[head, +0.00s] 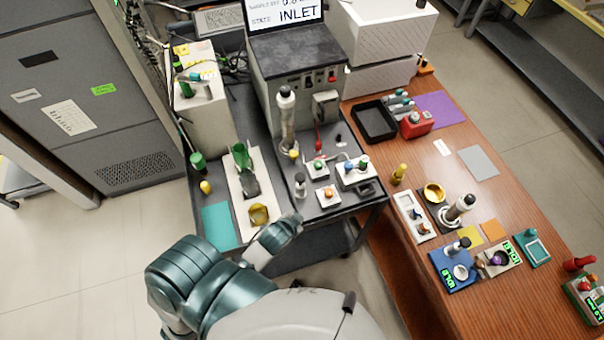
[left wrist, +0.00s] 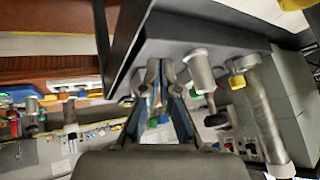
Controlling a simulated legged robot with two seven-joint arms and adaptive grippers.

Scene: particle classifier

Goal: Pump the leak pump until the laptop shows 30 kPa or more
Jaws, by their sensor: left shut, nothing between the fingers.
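The laptop (head: 285,14) stands at the top of the head view, its screen cut off by the frame. "STATE INLET" is legible; the line above is cut and its number is unclear. No part is labelled as the leak pump. My left gripper (head: 291,222) is low in front of the cart's near edge, apart from that cylinder. In the left wrist view its fingers (left wrist: 160,78) are shut and empty. My right gripper is not in view.
The dark cart (head: 348,208) carries small knob boxes (head: 328,195) and a white board (head: 236,185) with green and yellow parts. The wooden table (head: 430,155) at right holds a black tray (head: 374,122) and several small devices. A grey cabinet (head: 85,95) stands at left.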

